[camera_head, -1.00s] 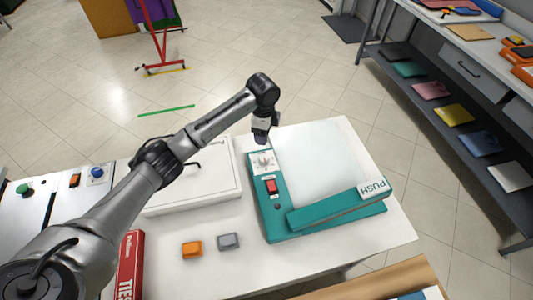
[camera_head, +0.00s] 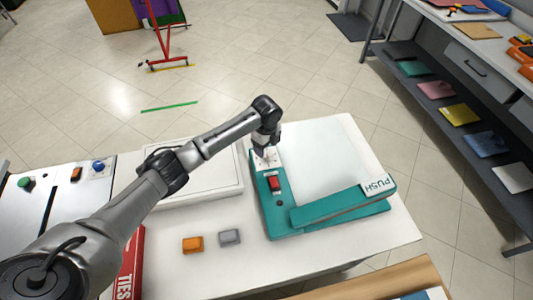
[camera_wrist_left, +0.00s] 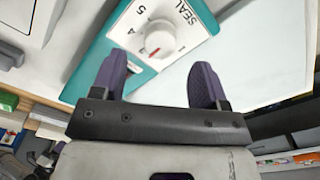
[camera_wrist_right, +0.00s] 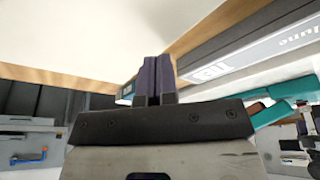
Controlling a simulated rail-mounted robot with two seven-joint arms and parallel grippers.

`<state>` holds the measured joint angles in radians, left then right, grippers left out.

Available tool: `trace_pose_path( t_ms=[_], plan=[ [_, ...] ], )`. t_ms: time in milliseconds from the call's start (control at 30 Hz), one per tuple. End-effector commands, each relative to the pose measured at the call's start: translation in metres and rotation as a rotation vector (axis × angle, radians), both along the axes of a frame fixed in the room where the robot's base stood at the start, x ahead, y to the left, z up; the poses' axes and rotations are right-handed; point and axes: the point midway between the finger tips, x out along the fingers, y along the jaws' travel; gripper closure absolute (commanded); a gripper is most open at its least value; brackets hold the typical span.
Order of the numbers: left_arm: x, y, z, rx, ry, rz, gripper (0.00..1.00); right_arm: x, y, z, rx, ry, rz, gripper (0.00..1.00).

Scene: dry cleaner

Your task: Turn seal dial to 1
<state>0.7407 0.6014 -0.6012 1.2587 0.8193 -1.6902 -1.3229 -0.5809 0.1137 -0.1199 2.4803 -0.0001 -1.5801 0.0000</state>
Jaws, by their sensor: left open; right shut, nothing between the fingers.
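The sealer (camera_head: 281,218) is a teal machine with a lever arm marked PUSH, lying on the white table. Its seal dial is a round white knob (camera_wrist_left: 160,40) with a red mark, on a white plate printed SEAL and numerals. The red mark is on the knob's lower-left side in the left wrist view; the exact setting is hard to read. My left gripper (camera_head: 266,151) is open over the dial plate, and its fingers (camera_wrist_left: 158,82) lie either side of the knob in view, seemingly not gripping it. My right gripper (camera_wrist_right: 154,78) is shut and empty, outside the head view.
A red rocker switch (camera_head: 275,183) sits below the dial. An orange block (camera_head: 193,245) and a grey block (camera_head: 229,237) lie left of the sealer. A red box (camera_head: 131,265) stands by my left arm. A wooden edge (camera_head: 375,283) is at the front right.

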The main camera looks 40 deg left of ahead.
Motion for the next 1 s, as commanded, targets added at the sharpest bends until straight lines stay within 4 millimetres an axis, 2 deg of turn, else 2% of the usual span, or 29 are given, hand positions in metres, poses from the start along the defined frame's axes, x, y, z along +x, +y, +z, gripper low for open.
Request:
trace_pose_path(
  t_ms=[100,300,767,1000],
  plan=[
    [0.0,0.0,-0.019,-0.001,0.001,0.0,0.32,0.0,0.0,-0.004,0.0,0.0,0.0,1.0],
    [0.0,-0.001,-0.037,-0.001,0.001,0.0,0.32,0.0,-0.001,-0.007,-0.002,0.0,0.002,1.0],
    [0.0,0.0,-0.044,0.0,-0.001,0.0,0.32,0.0,-0.003,-0.008,-0.011,-0.001,0.008,1.0],
    [0.0,0.0,-0.044,0.0,-0.001,0.0,0.54,0.0,-0.002,-0.008,-0.008,0.0,0.006,1.0]
  ],
)
